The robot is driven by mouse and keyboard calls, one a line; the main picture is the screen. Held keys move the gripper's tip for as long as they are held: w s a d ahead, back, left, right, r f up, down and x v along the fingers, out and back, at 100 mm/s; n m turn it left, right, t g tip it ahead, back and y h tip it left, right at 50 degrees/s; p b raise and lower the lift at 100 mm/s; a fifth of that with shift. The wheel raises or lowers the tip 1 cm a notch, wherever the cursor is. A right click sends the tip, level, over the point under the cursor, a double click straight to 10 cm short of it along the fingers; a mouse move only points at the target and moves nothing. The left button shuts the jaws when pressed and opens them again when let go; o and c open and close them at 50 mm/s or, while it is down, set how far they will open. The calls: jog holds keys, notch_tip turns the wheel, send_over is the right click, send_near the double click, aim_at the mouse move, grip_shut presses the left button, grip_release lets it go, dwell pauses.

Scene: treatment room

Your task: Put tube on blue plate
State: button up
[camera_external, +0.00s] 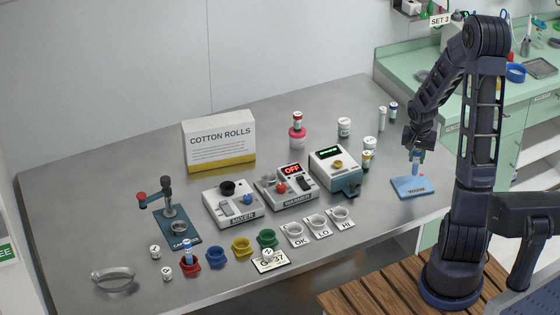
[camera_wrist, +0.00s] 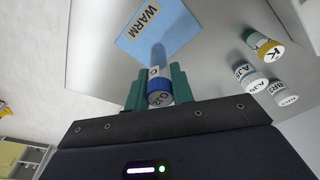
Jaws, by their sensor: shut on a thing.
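The tube (camera_external: 415,168) is blue and upright, with a blue end and a white label in the wrist view (camera_wrist: 158,98). My gripper (camera_external: 416,153) is shut on it, and the teal fingers (camera_wrist: 157,88) sit on both sides of the tube in the wrist view. The blue plate (camera_external: 408,189), marked WARM, lies flat on the metal table at the right. It also shows in the wrist view (camera_wrist: 168,32). The tube is over the plate's back part. I cannot tell whether its lower end touches the plate.
Several vials stand behind and left of the plate, including a yellow-ringed one (camera_external: 367,160) and white-capped one (camera_external: 344,127). A device with a green display (camera_external: 335,170) stands left of the plate. Coloured cups, a mixer (camera_external: 231,205) and a cotton rolls box (camera_external: 218,142) are farther left.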

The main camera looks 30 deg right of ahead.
aim_at(416, 165)
jog(key=shift+f, duration=2)
jog(key=shift+f, duration=0.15)
jog(key=o, duration=1)
jog(key=shift+c, duration=0.2)
jog(key=r, duration=0.4)
jog(key=s+a+r, duration=0.1)
jog(key=r, duration=0.7)
jog(key=shift+s+a+r, duration=0.15)
jog(key=s+a+r+n+t+y, duration=0.1)
jog(key=s+a+r+n+t, duration=0.2)
jog(key=s+a+r+n, duration=0.6)
jog(key=s+a+r, duration=0.7)
jog(key=s+r, duration=0.3)
jog(key=s, duration=0.1)
jog(key=shift+s+r, duration=0.15)
